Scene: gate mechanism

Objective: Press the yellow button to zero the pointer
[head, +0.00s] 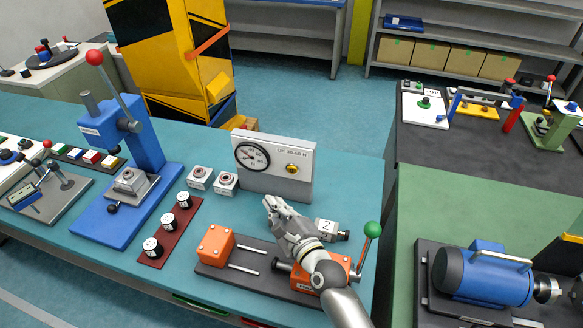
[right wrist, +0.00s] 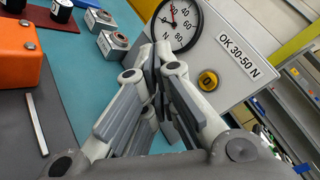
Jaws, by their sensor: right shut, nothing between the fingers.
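The yellow button (head: 292,169) sits on the front of a grey gauge box (head: 304,190), right of a round white dial (head: 252,156). In the right wrist view the button (right wrist: 208,83) is below the dial (right wrist: 175,22) and the "OK 30-50 N" label. The dial's exact reading is too small to tell. My right gripper (head: 270,204) is shut and empty. It is in front of the gauge box, lower left of the button in the head view, and apart from the button. My left gripper is out of view.
A two-post orange fixture (head: 215,244) with a green-knobbed lever (head: 372,230) lies beneath my right arm. Two small grey blocks (head: 200,178) stand left of the gauge box. A blue press (head: 140,140) stands further left. Teal table right of the box is clear.

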